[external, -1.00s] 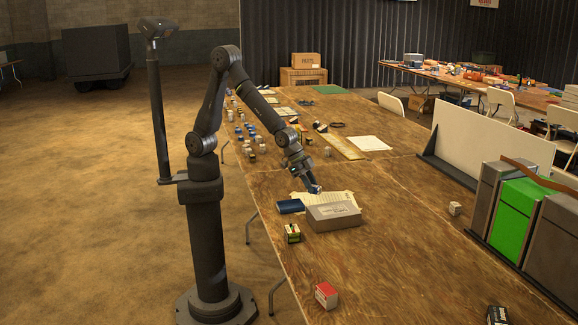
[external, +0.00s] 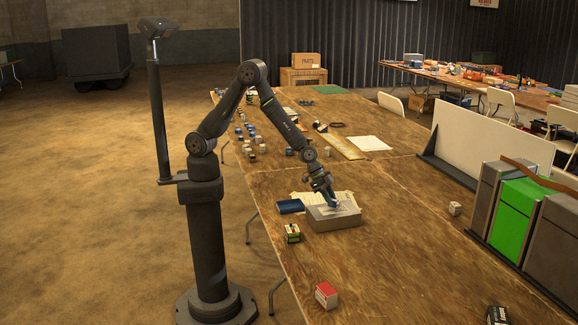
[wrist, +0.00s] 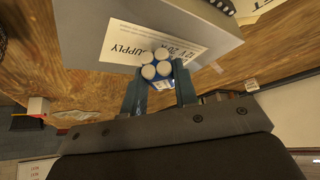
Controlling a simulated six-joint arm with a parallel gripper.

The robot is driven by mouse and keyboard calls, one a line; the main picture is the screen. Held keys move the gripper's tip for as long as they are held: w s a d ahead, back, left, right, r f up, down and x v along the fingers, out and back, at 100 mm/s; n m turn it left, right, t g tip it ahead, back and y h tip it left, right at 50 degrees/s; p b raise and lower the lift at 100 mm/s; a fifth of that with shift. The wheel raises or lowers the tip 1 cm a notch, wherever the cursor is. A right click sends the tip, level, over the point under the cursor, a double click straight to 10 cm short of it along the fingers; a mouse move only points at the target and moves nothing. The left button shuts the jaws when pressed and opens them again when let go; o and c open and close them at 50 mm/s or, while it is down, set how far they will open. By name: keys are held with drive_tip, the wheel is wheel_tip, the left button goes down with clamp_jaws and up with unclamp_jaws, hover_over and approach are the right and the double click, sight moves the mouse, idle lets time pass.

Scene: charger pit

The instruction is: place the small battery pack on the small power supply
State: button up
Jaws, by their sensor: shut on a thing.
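My gripper (external: 333,202) is shut on the small battery pack, a blue bundle of several round cells with pale ends. The battery pack (wrist: 158,66) shows between the fingers in the wrist view. The small power supply (external: 334,222) is a low grey box on the wooden table. Its pale label shows in the wrist view, where the power supply (wrist: 95,22) fills the top. The pack is over the box's top; whether it touches the surface I cannot tell. The fingers partly hide the pack in the external view.
A dark blue flat box (external: 290,206) lies just left of the power supply, with paper (external: 318,195) behind it. A green and black box (external: 292,233) and a red box (external: 326,294) stand nearer the table's front edge. The table to the right is mostly clear.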

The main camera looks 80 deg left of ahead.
drive_tip(key=shift+f, duration=0.5)
drive_tip(key=shift+f, duration=0.15)
drive_tip(key=o, duration=1)
drive_tip(key=shift+o, duration=0.2)
drive_tip(key=shift+s+a+r, duration=0.1)
drive_tip(key=shift+r, duration=0.4)
drive_tip(key=v, duration=1.1)
drive_tip(key=shift+s, duration=0.1)
